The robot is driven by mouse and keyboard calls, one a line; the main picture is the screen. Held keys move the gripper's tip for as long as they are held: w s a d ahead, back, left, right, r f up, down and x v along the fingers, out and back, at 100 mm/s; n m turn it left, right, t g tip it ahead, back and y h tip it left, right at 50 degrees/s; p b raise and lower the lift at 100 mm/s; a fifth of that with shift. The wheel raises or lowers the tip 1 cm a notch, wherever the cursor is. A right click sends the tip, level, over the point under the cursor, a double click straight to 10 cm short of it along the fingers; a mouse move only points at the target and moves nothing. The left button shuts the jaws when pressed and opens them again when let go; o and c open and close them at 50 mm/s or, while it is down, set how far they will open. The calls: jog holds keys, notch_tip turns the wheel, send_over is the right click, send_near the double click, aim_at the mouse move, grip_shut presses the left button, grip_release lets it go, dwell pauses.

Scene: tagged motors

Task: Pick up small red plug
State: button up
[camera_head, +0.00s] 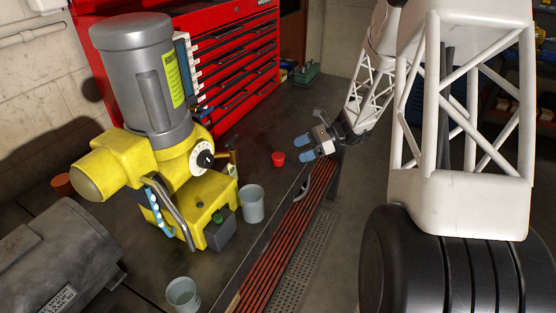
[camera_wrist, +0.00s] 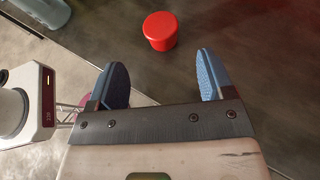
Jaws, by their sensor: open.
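The small red plug (camera_head: 278,159) stands on the dark workbench (camera_head: 262,178), right of the yellow motor. In the wrist view the red plug (camera_wrist: 160,30) is a short round piece with a flat top, seen whole beyond the fingertips. My gripper (camera_head: 304,148) is to the right of the plug in the head view, near the bench's front edge. Its two blue fingers are apart and empty. In the wrist view my gripper (camera_wrist: 162,70) has the plug ahead of the gap between its fingers, not touching.
A yellow motor with a grey top (camera_head: 152,130) stands left of the plug. A grey cup (camera_head: 252,203) is between them, nearer the camera, with another cup (camera_head: 183,295) further forward. A red tool chest (camera_head: 225,60) stands behind. The bench around the plug is clear.

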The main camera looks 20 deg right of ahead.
aim_at(282, 155)
jog(key=shift+x, duration=1.3)
jog(key=shift+a, duration=0.1)
jog(key=shift+x, duration=2.55)
jog(key=c, duration=0.9)
jog(key=shift+r, duration=0.2)
